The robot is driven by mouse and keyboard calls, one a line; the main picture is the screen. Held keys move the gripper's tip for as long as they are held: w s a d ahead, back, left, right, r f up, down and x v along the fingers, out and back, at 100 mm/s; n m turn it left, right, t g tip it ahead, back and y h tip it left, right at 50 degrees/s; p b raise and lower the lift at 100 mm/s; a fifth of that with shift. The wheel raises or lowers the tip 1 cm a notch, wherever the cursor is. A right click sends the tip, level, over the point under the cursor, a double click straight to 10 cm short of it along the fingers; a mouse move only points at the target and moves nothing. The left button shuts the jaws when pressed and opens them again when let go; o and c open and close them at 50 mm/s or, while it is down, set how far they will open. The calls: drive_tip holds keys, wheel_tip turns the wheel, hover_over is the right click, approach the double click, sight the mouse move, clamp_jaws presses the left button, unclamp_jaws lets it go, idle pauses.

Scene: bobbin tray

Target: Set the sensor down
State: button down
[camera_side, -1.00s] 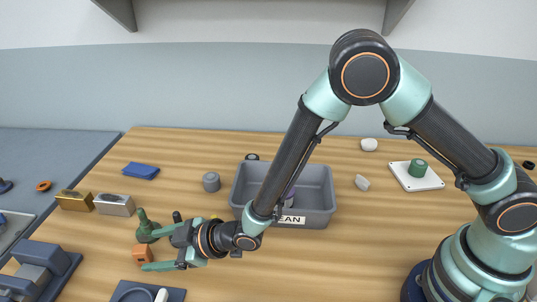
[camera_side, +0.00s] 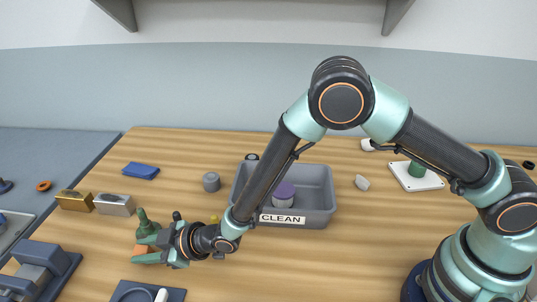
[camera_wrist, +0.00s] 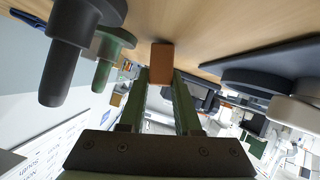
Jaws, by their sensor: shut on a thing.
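The sensor, a small orange block (camera_side: 141,249), is at the front left of the wooden table in the side view. My gripper (camera_side: 147,250) reaches over it from the right, and its green fingers are shut on it. In the wrist view the sensor (camera_wrist: 161,60) sits between the two fingertips of my gripper (camera_wrist: 160,78). The fingers partly cover it in the side view. I cannot tell whether its underside touches the table.
A dark plate with a ring (camera_side: 130,293) lies in front. Gold (camera_side: 74,200) and silver (camera_side: 115,204) blocks are behind left.

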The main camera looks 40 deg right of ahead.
drive_tip(key=shift+r, duration=0.1)
wheel_tip(320, 180, up, 19)
drive_tip(key=w+d+r+m+t+h, duration=0.1)
drive_tip(key=w+d+r+m+h, duration=0.15)
drive_tip(key=d, duration=0.65)
drive_tip(key=w+d+r+m+t+h, duration=0.15)
drive_tip(key=d+r, duration=0.25)
drive_tip(key=d, duration=0.5)
drive_tip(key=s+d+r+m+h, duration=0.2)
drive_tip(key=d, duration=0.8)
drive_tip(key=s+d+r+m+h, duration=0.2)
drive_tip(key=s+d, duration=0.1)
drive_tip(key=d, duration=0.8)
drive_tip(key=shift+a+t, duration=0.1)
drive_tip(key=shift+t, duration=0.15)
drive_tip(key=n+g+y, duration=0.3)
drive_tip(key=n+y, duration=0.5)
hover_over(145, 250)
wheel_tip(145, 250, down, 10)
drive_tip(key=shift+r, duration=0.15)
